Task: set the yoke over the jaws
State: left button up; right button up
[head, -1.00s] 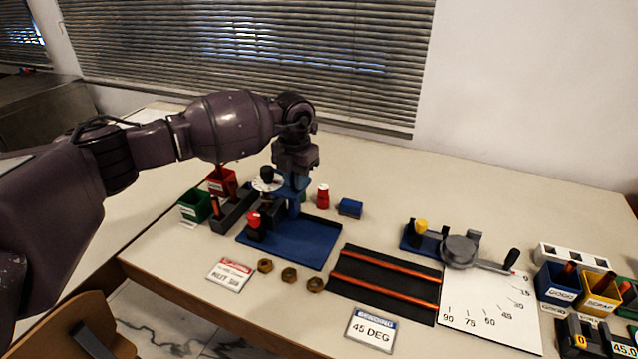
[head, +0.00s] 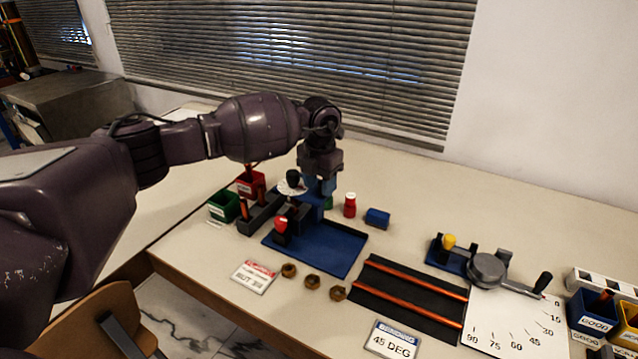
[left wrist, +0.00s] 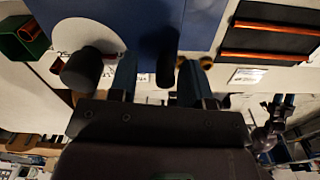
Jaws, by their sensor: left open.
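A blue base plate (head: 325,248) carries dark blocks, a red knob (head: 281,225) and a black knob (head: 293,176) above a pale disc (head: 290,188). The jaws and yoke seem to belong to this rig, but I cannot tell their parts apart. My left gripper (head: 321,187) points down just right of the black knob, over the back of the base. In the left wrist view, its blue fingers (left wrist: 156,82) are apart with nothing visibly held between them. The black knob (left wrist: 82,70) is beside the left finger there; I cannot tell whether they touch. My right gripper is not in view.
A red bottle (head: 350,205) and a blue block (head: 377,218) stand right of my gripper. Green (head: 223,206) and red bins stand left. Brass nuts (head: 312,282), a dark mat with copper rods (head: 415,276) and a lever bender (head: 487,268) lie towards the front and right.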

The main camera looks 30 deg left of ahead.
pick_arm(q)
notch_tip(320, 180, up, 10)
jog(key=p, duration=0.1)
jog(key=shift+r, duration=0.2)
dwell(0.4)
